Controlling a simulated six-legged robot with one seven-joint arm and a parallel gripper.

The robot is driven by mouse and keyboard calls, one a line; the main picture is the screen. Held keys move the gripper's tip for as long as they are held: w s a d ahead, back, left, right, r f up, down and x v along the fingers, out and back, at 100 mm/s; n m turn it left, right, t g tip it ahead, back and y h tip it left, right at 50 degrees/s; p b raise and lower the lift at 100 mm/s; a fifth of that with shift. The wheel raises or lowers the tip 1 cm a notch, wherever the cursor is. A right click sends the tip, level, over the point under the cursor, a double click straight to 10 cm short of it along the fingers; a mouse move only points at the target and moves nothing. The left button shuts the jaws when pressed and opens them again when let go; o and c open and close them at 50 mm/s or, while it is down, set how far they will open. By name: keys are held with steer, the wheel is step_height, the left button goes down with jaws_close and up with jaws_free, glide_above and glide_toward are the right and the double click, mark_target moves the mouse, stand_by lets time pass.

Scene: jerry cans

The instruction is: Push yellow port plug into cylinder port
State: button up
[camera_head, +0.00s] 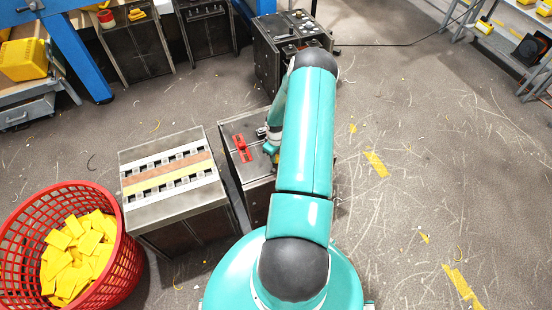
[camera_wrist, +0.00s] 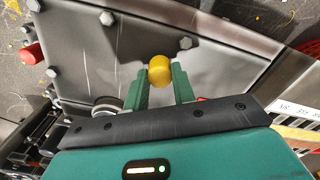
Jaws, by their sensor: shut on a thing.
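In the wrist view a small rounded yellow plug (camera_wrist: 160,70) sits between the tips of the two green fingers of my gripper (camera_wrist: 163,80), which are closed on it. Beyond it is a grey metal surface (camera_wrist: 150,40) with bolt heads. I cannot tell from this view whether the plug touches the surface. A round metal fitting (camera_wrist: 108,106) shows partly behind the gripper's dark front edge. In the head view my gripper (camera_head: 270,143) is beside a grey metal box with a red handle (camera_head: 241,148). The plug cannot be made out there, and I cannot identify the cylinder port for certain.
A grey cabinet with striped slots (camera_head: 170,185) stands left of the box. A red basket (camera_head: 125,262) of yellow pieces is at lower left. A machine with knobs (camera_head: 275,45) stands behind my arm. The floor to the right is mostly clear.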

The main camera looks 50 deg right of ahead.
steer(key=shift+r, duration=0.1)
steer(key=shift+r, duration=2.4)
